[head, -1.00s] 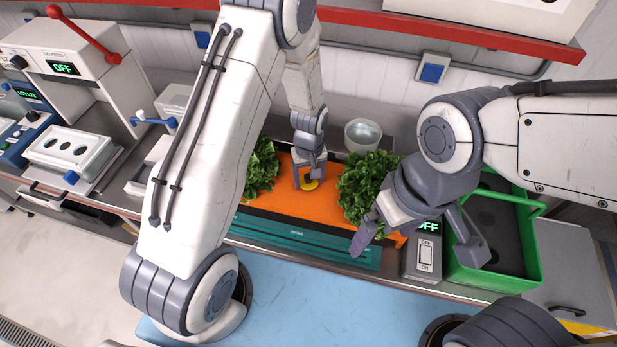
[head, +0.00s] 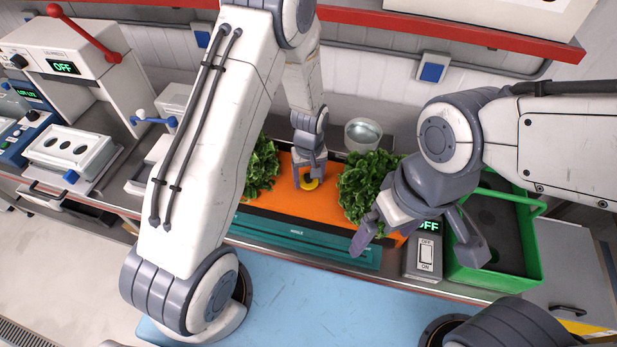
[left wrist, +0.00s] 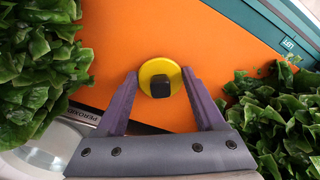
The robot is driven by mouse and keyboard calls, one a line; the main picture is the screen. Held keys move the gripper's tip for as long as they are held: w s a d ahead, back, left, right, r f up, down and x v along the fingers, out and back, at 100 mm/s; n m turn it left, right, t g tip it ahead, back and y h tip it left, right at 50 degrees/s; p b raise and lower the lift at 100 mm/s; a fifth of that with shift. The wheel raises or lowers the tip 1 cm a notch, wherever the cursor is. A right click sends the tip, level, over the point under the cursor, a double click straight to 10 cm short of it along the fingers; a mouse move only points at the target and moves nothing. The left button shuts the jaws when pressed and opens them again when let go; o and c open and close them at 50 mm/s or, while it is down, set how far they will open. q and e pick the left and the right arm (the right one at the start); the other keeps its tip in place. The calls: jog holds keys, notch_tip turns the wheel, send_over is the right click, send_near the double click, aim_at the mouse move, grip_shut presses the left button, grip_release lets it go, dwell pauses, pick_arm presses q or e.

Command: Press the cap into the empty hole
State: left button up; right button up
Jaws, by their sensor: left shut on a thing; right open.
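A round yellow cap with a dark square knob (left wrist: 160,86) is between the fingertips of my left gripper (left wrist: 160,90). In the head view the yellow cap (head: 309,184) shows under my left gripper (head: 309,170), over the orange board (head: 285,203). The hole is hidden or not visible; whether the cap touches the board I cannot tell. My right gripper (head: 420,245) is open and empty, above the front right part of the bench.
Lettuce heads stand left (head: 261,165) and right (head: 368,180) of the cap. A clear bowl (head: 363,133) stands behind. A switch box (head: 425,258) and a green crate (head: 535,245) are at the right. A teal strip (head: 300,236) runs along the front.

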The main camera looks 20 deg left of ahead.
pick_arm(q)
jog(key=shift+s+f, duration=0.15)
jog(key=shift+f, duration=0.15)
jog(key=o, duration=1.3)
jog(key=shift+c, duration=0.5)
jog(key=shift+r, duration=0.1)
jog(key=shift+o, duration=0.3)
jog(key=shift+d+r+p, duration=0.1)
jog(key=shift+r+p, duration=0.65)
jog(key=shift+r, duration=0.1)
jog(key=shift+r+p, duration=1.95)
jog(key=shift+r, duration=0.7)
